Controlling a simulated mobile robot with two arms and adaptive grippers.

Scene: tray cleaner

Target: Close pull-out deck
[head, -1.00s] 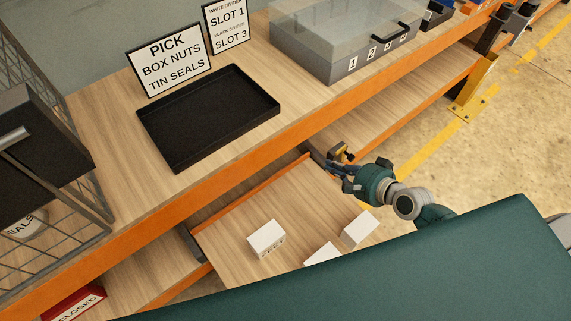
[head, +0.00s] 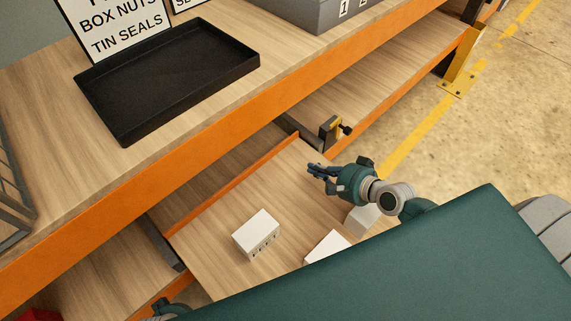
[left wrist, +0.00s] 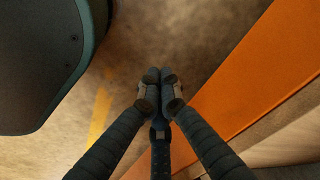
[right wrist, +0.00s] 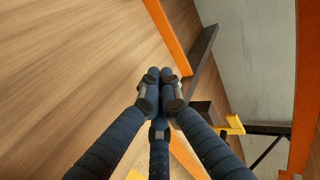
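The pull-out deck (head: 288,196) is a wooden board with an orange back edge, drawn out from under the workbench toward me. White boxes stand on it: one box (head: 257,236) in the middle, a second box (head: 327,246) near my body and a third (head: 361,219) partly behind my right arm. My right gripper (head: 314,171) appears above the deck's right part; its fingers are together and empty in the right wrist view (right wrist: 160,76). My left gripper (left wrist: 160,77) is shut and empty, with floor and an orange edge below it. The deck's front edge is hidden by my body.
A black-and-yellow latch-like part (head: 333,130) sits at the rail beside the deck's right side. The bench top above holds a black tray (head: 170,80), a sign (head: 118,28) and a grey case (head: 310,12). The floor at right (head: 515,110) is clear.

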